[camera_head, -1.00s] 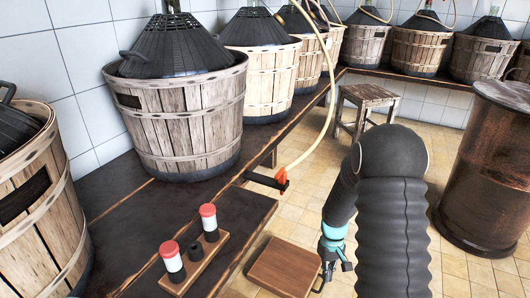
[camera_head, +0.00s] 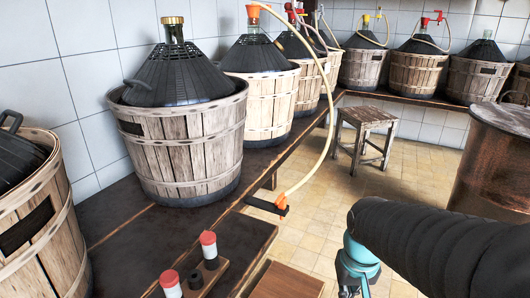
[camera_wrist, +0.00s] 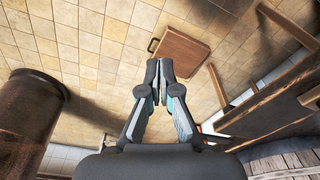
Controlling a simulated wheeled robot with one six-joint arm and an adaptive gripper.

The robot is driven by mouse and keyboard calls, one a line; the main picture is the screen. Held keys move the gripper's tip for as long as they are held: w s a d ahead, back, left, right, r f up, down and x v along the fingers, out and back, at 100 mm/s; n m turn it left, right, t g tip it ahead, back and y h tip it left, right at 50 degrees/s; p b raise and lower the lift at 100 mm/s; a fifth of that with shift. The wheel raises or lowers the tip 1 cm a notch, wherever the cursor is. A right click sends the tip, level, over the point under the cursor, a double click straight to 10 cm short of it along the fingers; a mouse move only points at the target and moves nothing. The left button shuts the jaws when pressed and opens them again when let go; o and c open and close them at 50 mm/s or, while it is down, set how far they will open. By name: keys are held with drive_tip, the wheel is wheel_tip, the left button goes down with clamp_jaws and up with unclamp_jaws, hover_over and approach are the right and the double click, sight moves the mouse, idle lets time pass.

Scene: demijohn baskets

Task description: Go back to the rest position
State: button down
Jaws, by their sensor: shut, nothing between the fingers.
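My gripper (camera_wrist: 160,72) is shut and empty in the wrist view. Its two fingertips meet in the middle of the picture, above the tiled floor and apart from everything around. In the head view my dark-sleeved arm comes in from the right edge, with a teal wrist part at its end low in the picture. The fingertips cannot be made out there.
A wooden board with a handle (camera_wrist: 180,52) is below, beyond the fingertips. The bench (camera_head: 110,234) at left holds basketed demijohns and a small rack with red-capped vials (camera_head: 208,245). A rusty drum (camera_head: 497,165) stands right, a stool (camera_head: 368,120) behind. Open floor lies between.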

drive_tip(key=s+a+r+t+p, duration=0.1)
drive_tip(key=s+r+t, duration=0.3)
drive_tip(key=r, duration=0.6)
drive_tip(key=shift+s, duration=1.05)
